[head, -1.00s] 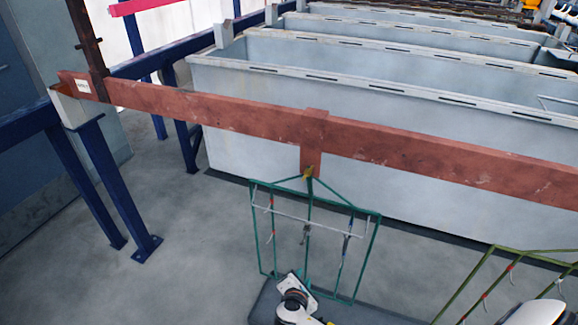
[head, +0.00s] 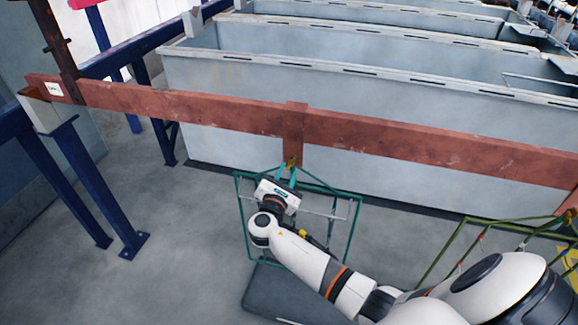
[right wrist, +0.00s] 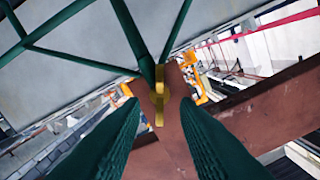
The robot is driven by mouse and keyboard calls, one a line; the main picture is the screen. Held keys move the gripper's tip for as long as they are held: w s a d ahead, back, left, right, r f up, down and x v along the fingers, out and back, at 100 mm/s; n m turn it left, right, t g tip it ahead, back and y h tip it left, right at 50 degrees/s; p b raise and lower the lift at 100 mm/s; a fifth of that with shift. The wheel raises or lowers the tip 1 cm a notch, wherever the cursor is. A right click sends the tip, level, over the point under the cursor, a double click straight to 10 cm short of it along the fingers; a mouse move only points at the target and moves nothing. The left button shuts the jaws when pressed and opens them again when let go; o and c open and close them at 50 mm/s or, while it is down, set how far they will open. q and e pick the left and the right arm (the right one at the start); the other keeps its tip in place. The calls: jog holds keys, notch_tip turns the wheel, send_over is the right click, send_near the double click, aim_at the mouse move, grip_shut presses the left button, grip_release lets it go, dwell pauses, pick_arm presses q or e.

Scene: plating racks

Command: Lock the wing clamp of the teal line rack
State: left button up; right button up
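The teal line rack (head: 358,228) is a wire frame hanging from a short drop plate on the red-brown beam (head: 200,103). Its wing clamp (head: 291,162) is a small brass-yellow piece at the top of the rack. My right gripper (head: 287,172) reaches up just below the clamp and covers part of the rack. In the right wrist view, its two dark teal fingers (right wrist: 158,112) are open on either side of the wing clamp (right wrist: 158,92), with gaps showing. The wing runs upright in that picture, over the brown plate. My left gripper is out of view.
An olive-green rack (head: 440,250) hangs at the right, partly behind my arm. Grey tanks (head: 330,85) stand behind the beam. A blue support post (head: 85,185) is at the left, with open floor beside it. A dark slab (head: 268,292) lies below the teal rack.

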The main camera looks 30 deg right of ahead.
aim_at(295, 156)
jog(key=x, duration=0.2)
jog(key=shift+w+d, duration=0.15)
jog(key=shift+d, duration=0.1)
grip_shut()
jog(key=n+p, duration=0.1)
jog(key=p, duration=0.1)
jog(key=n+p, duration=0.1)
jog(key=n, duration=0.1)
jog(key=shift+r+p, duration=0.35)
jog(key=shift+p, duration=0.05)
jog(key=shift+a+f+n+p, duration=0.1)
jog(key=shift+n+p, duration=0.3)
jog(key=shift+n, duration=0.4)
jog(key=shift+w+f+n, duration=0.1)
jog(key=shift+f+n, duration=0.15)
jog(key=shift+n, duration=0.15)
